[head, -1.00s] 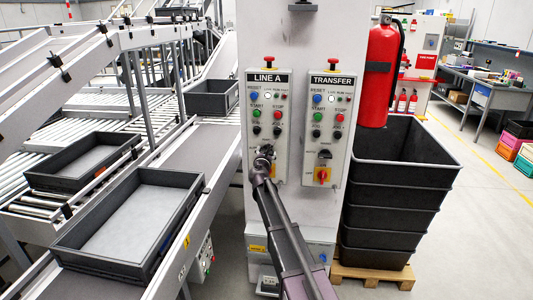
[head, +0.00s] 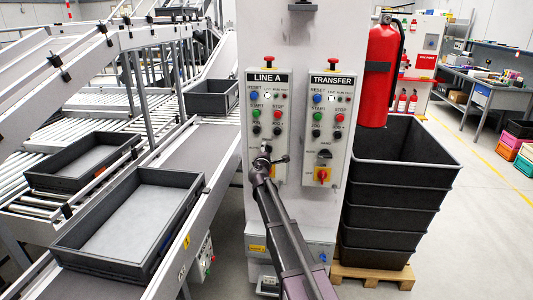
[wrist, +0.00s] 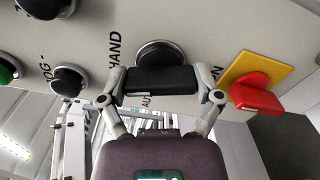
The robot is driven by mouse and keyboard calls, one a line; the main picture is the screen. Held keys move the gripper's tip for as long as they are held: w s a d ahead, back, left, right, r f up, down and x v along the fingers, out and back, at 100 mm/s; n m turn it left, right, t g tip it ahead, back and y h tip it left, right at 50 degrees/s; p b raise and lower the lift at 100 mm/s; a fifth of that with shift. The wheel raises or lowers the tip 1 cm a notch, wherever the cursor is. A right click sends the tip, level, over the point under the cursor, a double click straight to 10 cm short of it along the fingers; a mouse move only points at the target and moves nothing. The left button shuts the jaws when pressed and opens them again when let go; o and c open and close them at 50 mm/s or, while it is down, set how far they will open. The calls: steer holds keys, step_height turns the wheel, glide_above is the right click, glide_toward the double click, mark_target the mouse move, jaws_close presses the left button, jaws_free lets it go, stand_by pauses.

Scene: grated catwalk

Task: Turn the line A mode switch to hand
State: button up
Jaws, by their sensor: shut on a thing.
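The line A panel (head: 268,77) is on the left of the white column. Its mode switch (wrist: 160,78) is a black knob with a bar-shaped handle. In the wrist view the word HAND is printed on the upper left of the knob, and a partly hidden AUTO label is below it. The handle bar lies across the picture, with a small white mark near its left end. My gripper (head: 265,154) is at the lower part of the panel and covers the switch in the head view. In the wrist view its two fingers are shut on the handle's ends.
A red knob on a yellow plate (wrist: 243,66) is close right of my gripper in the wrist view. Black push buttons (wrist: 69,80) are to the left. The transfer panel (head: 331,80) is beside line A's. A conveyor with grey trays (head: 130,225) is to the left.

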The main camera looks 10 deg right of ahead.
steer(key=m, duration=0.3)
steer(key=shift+m, duration=0.4)
stand_by(0.3)
steer(key=o, duration=0.9)
steer(key=shift+w, duration=0.1)
steer(key=v, duration=1.2)
